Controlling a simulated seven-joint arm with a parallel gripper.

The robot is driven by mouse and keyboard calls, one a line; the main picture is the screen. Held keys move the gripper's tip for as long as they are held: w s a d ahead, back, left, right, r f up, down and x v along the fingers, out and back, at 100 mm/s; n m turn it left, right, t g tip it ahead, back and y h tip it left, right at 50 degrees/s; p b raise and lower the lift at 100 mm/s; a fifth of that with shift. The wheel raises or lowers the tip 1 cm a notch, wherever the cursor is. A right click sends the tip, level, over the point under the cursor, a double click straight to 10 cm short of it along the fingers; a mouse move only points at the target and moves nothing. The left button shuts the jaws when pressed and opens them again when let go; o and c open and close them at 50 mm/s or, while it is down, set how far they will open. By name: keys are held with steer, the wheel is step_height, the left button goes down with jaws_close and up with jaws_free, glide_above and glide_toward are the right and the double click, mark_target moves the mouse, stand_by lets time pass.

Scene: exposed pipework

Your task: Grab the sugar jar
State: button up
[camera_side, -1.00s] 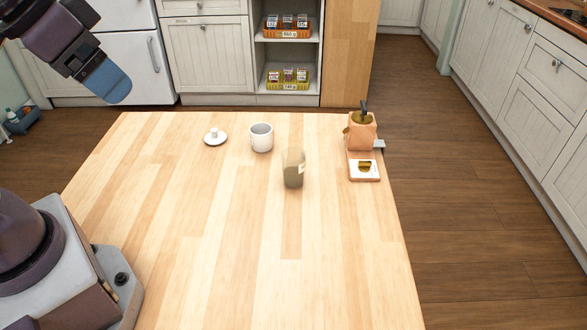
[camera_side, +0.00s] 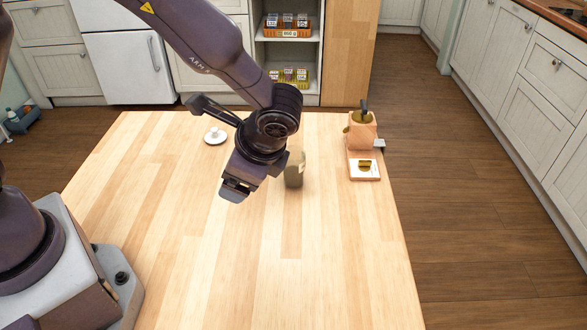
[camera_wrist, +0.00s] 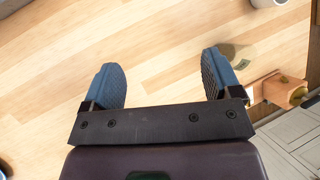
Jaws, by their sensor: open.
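A greenish, see-through jar with a pale label (camera_side: 294,170) stands upright on the table; it is likely the sugar jar, but the label is unreadable. In the wrist view the jar (camera_wrist: 238,53) shows faintly beside and partly behind the right finger. My gripper (camera_wrist: 161,62) is open, with bare tabletop between its two blue fingers. In the side view my gripper (camera_side: 237,188) is above the table, left of the jar; its fingers are hard to see there.
A wooden block-shaped device with a dark handle (camera_side: 361,135) and a white plate (camera_side: 364,170) stand near the right edge. The front of the table (camera_side: 270,280) is clear.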

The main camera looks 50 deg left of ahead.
mark_target(297, 173)
steer(key=w+d+f+m+t+y, duration=0.1)
steer(key=w+f+m, duration=0.1)
steer(key=f, duration=0.1)
steer(key=w+d+f+m+t+y, duration=0.1)
steer(key=f+m+y, duration=0.1)
steer(key=f+m, duration=0.1)
steer(key=w+d+f+m+t+y, duration=0.1)
steer(key=w+f+m, duration=0.1)
steer(key=f, duration=0.2)
steer(key=shift+w+f+m, duration=0.3)
steer(key=shift+w+m, duration=0.05)
steer(key=shift+m, duration=0.05)
steer(key=shift+w+d+f+m+t+y, duration=0.3)
steer(key=shift+w+f+m+t+y, duration=0.25)
steer(key=shift+w+m+t, duration=0.25)
steer(key=w, duration=0.1)
steer(key=w+d+r+m+t, duration=0.1)
steer(key=w+m+t, duration=0.1)
steer(key=w, duration=0.1)
steer(key=shift+d+r, duration=0.2)
steer(key=shift+r, duration=0.1)
steer(key=shift+a+m, duration=0.2)
steer(key=shift+m, duration=0.2)
steer(key=x, duration=1.2)
steer(key=shift+w+a+r, duration=0.2)
steer(key=shift+a+r, duration=0.05)
steer(key=shift+a, duration=0.2)
steer(key=c, duration=1.1)
